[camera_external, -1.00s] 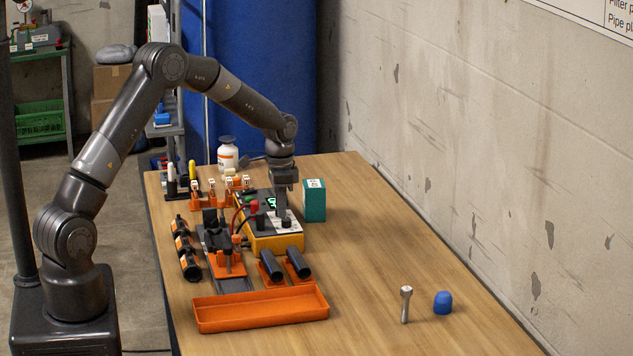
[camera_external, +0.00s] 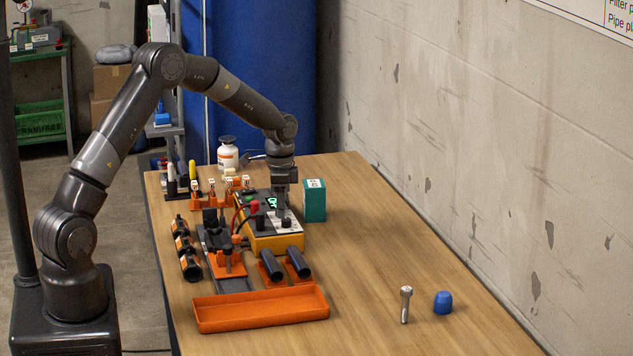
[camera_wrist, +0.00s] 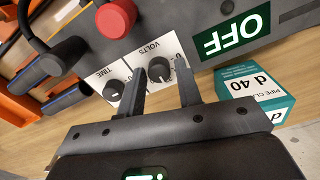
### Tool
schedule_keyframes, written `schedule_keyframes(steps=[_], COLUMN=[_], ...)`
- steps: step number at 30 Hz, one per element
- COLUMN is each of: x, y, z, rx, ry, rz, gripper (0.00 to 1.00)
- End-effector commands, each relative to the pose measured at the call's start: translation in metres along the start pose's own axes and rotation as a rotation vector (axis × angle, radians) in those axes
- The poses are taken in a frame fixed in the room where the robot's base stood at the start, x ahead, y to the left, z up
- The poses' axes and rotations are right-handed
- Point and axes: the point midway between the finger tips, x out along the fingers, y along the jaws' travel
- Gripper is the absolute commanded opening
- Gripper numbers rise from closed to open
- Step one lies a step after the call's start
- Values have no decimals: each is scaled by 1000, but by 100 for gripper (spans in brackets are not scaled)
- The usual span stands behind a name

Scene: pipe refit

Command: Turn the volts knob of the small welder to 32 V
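The small welder (camera_external: 272,243) is a yellow and dark box on the table, its white front panel facing up. The volts knob (camera_wrist: 160,70) is a round black knob beside the VOLTS label in the wrist view. My gripper (camera_wrist: 162,78) is open, its two dark fingers on either side of the volts knob with visible gaps. I cannot tell how deep the fingertips reach. In the external view my gripper (camera_external: 281,210) points down over the panel. The time knob (camera_wrist: 114,90) lies left of the fingers. The green display (camera_wrist: 233,34) reads OFF.
A teal pipe-clamp box (camera_wrist: 256,92) stands close beside the welder. A red knob (camera_wrist: 115,18) and dark cable plugs are on the welder's other side. An orange tray (camera_external: 262,308) lies in front. The table's right side is mostly clear, except for a bolt (camera_external: 406,303) and blue cap (camera_external: 443,302).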

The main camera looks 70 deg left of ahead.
Motion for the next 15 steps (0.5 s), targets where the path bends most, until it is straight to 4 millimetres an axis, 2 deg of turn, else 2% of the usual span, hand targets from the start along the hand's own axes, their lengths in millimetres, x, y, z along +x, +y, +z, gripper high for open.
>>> schedule_keyframes(steps=[1, 4, 11, 15], x=[0, 0, 0, -11], y=[0, 0, 0, 0], z=[0, 0, 0, -1], rx=[0, 0, 0, 0], ry=[0, 0, 0, 2], rz=[0, 0, 0, -1], gripper=[36, 44, 44, 44])
